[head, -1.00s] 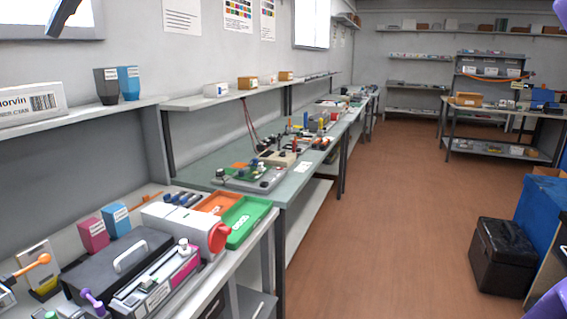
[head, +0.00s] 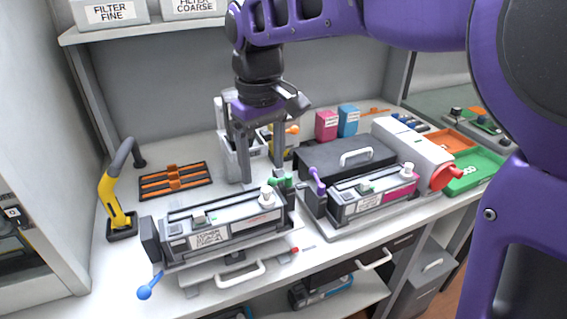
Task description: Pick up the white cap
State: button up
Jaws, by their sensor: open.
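One white cap (head: 266,192) stands upright at the right end of the left toner cartridge (head: 218,222), beside a small green part (head: 284,181). Another white cap (head: 408,169) is on the right end of the right cartridge (head: 372,191), which has a magenta panel. My gripper (head: 262,175) points down with its two fingers apart and nothing between them. In the picture it is just above and behind the left white cap. I cannot tell the exact depth gap between the fingertips and that cap.
A purple-knobbed lever (head: 317,180) stands between the two cartridges. A black box with a handle (head: 345,157) lies behind the right cartridge. A yellow lamp-like tool (head: 117,205) and a black tray with orange bars (head: 174,181) are at left. A shelf (head: 150,31) hangs above.

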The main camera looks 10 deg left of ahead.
aim_at(266, 189)
jog(key=f, duration=0.3)
jog(key=f+b, duration=0.1)
jog(key=f, duration=0.3)
jog(key=shift+w+d, duration=0.2)
jog(key=shift+r, duration=0.1)
grip_shut()
